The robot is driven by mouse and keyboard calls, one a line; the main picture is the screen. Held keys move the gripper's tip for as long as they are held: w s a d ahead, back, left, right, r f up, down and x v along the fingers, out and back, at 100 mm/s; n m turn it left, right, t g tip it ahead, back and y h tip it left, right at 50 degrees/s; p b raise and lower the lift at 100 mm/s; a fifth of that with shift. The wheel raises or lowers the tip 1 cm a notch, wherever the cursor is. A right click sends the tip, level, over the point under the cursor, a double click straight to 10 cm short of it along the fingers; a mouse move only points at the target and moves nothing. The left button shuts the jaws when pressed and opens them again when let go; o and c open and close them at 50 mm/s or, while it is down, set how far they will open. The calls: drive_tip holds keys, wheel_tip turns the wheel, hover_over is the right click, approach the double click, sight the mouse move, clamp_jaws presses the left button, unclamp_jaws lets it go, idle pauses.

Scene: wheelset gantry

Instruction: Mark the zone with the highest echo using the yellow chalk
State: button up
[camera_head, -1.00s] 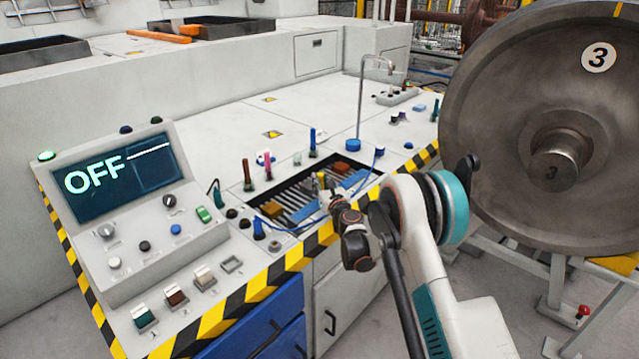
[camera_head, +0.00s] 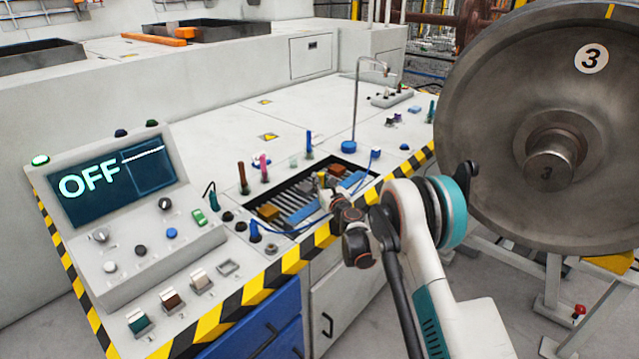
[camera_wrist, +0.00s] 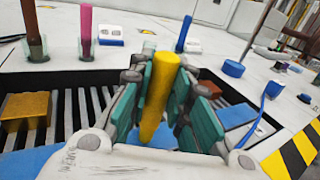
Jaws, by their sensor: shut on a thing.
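The yellow chalk (camera_wrist: 158,95) is a thick yellow stick standing roughly upright between the teal pads of my gripper (camera_wrist: 155,100) in the wrist view. My gripper is shut on it. In the head view my gripper (camera_head: 325,186) is small, just over the slatted recess in the bench top. The wheel (camera_head: 560,110) at the right is a large dark steel disc with a white label "3" and a yellow stripe at its top edge. The display (camera_head: 112,180) on the left console reads "OFF".
The slatted tray (camera_head: 290,200) holds blue and ochre blocks. Brown, pink and blue sticks stand behind it, including a pink one (camera_wrist: 86,32). A thin bent pipe (camera_head: 355,105) rises from the bench. Yellow-black striping (camera_head: 290,262) edges the bench. An orange bar (camera_head: 155,39) lies at the back.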

drive_tip(key=shift+w+d, duration=0.2)
drive_tip(key=shift+w, duration=0.05)
drive_tip(key=shift+w+d, duration=0.2)
drive_tip(key=shift+w, duration=0.05)
drive_tip(key=shift+w+d, duration=0.1)
drive_tip(key=shift+w+d, duration=0.2)
drive_tip(key=shift+w, duration=0.1)
drive_tip(key=shift+s, duration=0.1)
drive_tip(key=shift+s+a+f, duration=0.1)
drive_tip(key=shift+s+a, duration=0.25)
drive_tip(key=shift+s+a, duration=0.1)
drive_tip(key=shift+s+a, duration=0.2)
drive_tip(key=shift+s, duration=0.05)
